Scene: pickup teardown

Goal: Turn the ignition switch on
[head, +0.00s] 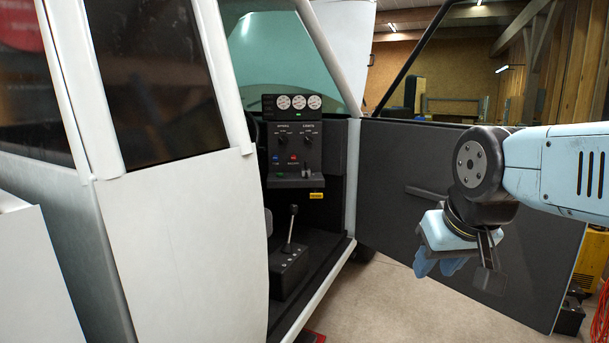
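The dark control panel (296,150) stands inside the open cab, upright and facing the doorway. It carries two black rotary knobs, a left knob (282,141) and a right knob (308,140), with small labels above them. My gripper (438,268) hangs outside the cab, right of the panel and in front of the open door. Its blue fingers point down; their gap is unclear.
The open dark door (402,150) stands right of the doorway, behind my arm. The white cab pillar (222,75) and white body side (180,235) border the opening on the left. A gear lever (290,230) rises from the cab floor. Floor space below my gripper is clear.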

